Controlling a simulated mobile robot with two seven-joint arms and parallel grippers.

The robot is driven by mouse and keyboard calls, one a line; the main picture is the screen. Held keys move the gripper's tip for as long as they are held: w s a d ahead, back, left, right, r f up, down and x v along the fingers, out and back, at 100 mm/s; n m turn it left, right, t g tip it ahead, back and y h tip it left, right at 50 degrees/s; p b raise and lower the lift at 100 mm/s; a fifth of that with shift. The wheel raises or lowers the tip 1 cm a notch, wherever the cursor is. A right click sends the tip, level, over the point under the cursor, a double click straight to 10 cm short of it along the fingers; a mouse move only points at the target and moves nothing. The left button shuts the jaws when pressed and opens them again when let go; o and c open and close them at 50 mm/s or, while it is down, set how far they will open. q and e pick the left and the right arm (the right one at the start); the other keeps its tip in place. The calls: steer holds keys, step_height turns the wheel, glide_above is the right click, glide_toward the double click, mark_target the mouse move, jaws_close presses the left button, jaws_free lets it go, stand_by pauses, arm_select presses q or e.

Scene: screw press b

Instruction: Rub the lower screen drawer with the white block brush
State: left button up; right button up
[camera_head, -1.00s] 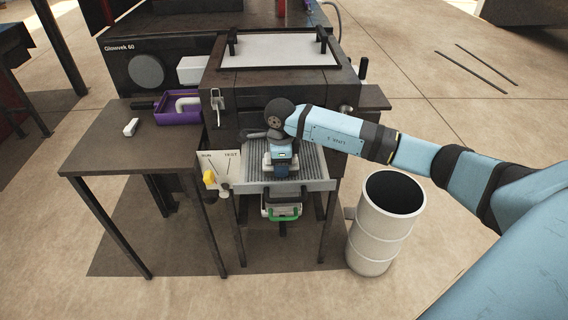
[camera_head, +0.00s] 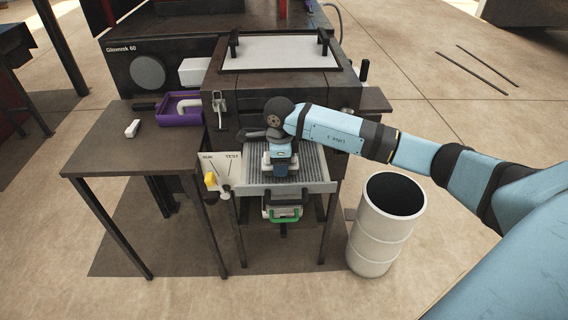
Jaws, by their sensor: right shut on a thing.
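My right gripper (camera_head: 281,170) reaches down over the ribbed grey screen drawer (camera_head: 313,172), which sticks out from the front of the dark press. It is shut on a pale block, the white block brush (camera_head: 266,161), whose ends show at both sides of the fingers. The gripper hides most of the brush, and I cannot tell whether its underside touches the ribs. My left gripper is not in view.
A side table (camera_head: 100,150) at the left bears a small white block (camera_head: 132,128) and a purple tray (camera_head: 181,121) with a white pipe-like piece. A green-handled thing (camera_head: 284,213) is below the drawer. A white open drum (camera_head: 385,235) stands at the right.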

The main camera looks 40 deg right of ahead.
steer(key=s+d, duration=0.1)
steer(key=d+p, duration=0.1)
steer(key=shift+s+d+r, duration=0.1)
steer(key=shift+s+d, duration=0.3)
steer(key=shift+w, duration=0.1)
steer(key=shift+r+p, duration=1)
steer(key=shift+r, duration=1)
steer(key=shift+a, duration=0.15)
